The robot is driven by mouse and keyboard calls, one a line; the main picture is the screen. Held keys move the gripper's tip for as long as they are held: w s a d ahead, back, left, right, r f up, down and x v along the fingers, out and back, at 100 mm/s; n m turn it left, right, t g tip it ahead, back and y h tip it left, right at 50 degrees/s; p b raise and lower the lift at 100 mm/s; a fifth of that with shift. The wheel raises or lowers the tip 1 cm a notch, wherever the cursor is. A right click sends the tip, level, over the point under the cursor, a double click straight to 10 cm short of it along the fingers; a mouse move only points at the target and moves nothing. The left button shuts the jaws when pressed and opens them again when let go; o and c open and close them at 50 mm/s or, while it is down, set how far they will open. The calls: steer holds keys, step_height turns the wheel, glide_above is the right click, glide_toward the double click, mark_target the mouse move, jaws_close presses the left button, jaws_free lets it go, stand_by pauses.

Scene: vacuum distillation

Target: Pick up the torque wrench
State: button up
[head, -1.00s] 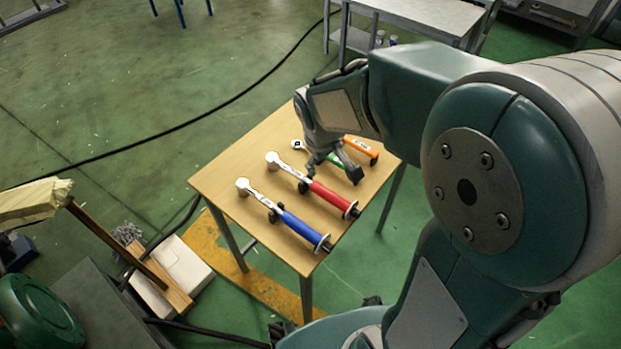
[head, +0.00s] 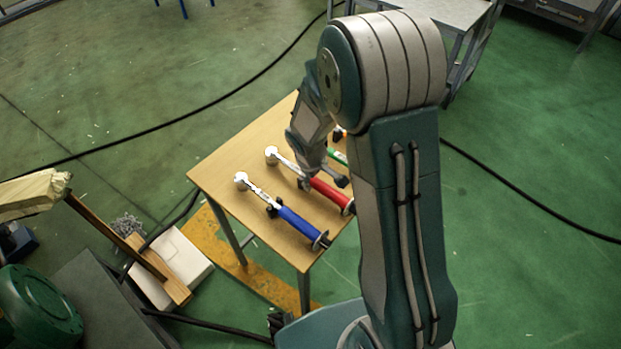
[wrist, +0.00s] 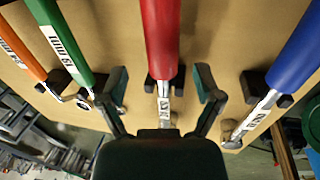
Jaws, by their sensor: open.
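Several torque wrenches lie side by side on the wooden table (head: 228,160). The blue-handled wrench (head: 298,226) is nearest and fully visible. The red-handled wrench (head: 328,191) is partly behind my arm. The green-handled wrench (head: 338,157) and the orange-handled wrench (head: 338,134) are mostly hidden. My gripper (head: 322,182) is open above the red wrench. In the wrist view, my gripper (wrist: 162,92) has one finger on each side of the red wrench (wrist: 160,40), without visible contact. The blue wrench (wrist: 298,48) is right; the green (wrist: 62,42) and orange (wrist: 20,50) are left.
Small dark holders (wrist: 252,86) support the wrenches on the table. A grey bench (head: 435,18) is behind. Green floor is open to the right.

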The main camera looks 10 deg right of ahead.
mark_target(316, 181)
steer(key=f, duration=0.3)
steer(key=shift+w+f, duration=0.2)
steer(key=shift+f, duration=0.05)
steer(key=shift+d, duration=0.1)
steer(key=shift+c, duration=0.3)
jaws_close()
steer(key=shift+r, duration=0.1)
